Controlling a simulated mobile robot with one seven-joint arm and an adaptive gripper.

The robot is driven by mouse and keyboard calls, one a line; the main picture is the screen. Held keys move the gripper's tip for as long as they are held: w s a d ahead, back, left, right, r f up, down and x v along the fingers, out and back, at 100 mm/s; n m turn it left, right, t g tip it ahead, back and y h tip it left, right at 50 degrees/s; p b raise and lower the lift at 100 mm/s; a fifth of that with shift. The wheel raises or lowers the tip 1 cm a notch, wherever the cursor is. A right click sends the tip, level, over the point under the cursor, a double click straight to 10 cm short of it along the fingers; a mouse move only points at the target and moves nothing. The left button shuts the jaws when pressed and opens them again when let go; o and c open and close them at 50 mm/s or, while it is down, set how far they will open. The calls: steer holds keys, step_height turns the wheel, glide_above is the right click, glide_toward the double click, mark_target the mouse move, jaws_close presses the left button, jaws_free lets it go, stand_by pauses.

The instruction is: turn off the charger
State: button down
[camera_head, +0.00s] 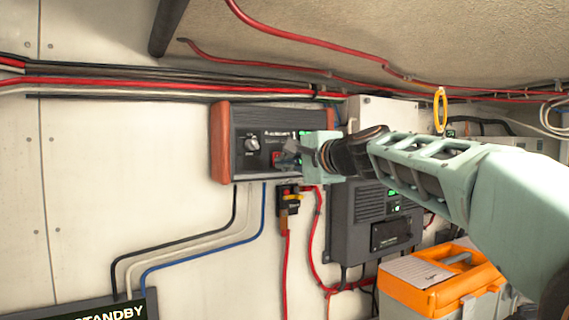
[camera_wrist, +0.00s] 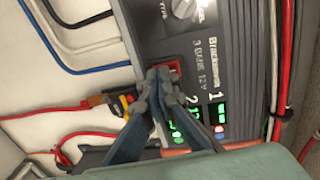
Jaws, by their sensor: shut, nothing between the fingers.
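The charger (camera_head: 240,168) is a dark grey box with red-brown end caps on the white wall, marked "3 BANK 12V" in the wrist view (camera_wrist: 225,50). It has a round selector knob (camera_head: 252,144), which also shows in the wrist view (camera_wrist: 183,8), and a red switch (camera_head: 277,158). Green displays (camera_wrist: 219,113) on it are lit. My gripper (camera_head: 290,148) is shut and empty in front of the charger face. In the wrist view its fingertips (camera_wrist: 160,78) overlap the red switch (camera_wrist: 174,65) and hide part of it. I cannot tell contact or the switch position.
A small black box with a yellow and red switch (camera_head: 290,198) hangs just below the charger. A larger dark unit (camera_head: 345,225) is lower right. An orange-lidded toolbox (camera_head: 440,285) stands at right. Black, white and blue cables (camera_head: 190,235) run below; red cables cross above.

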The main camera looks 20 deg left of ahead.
steer(key=b, duration=0.2)
steer(key=f+b, duration=0.1)
steer(key=b, duration=0.1)
steer(key=shift+w+a+t+y+b, duration=0.25)
steer(key=shift+t+y+b, duration=0.05)
steer(key=shift+y+b, duration=0.1)
steer(key=shift+b, duration=0.35)
steer(key=shift+r, duration=0.3)
steer(key=shift+f, duration=0.15)
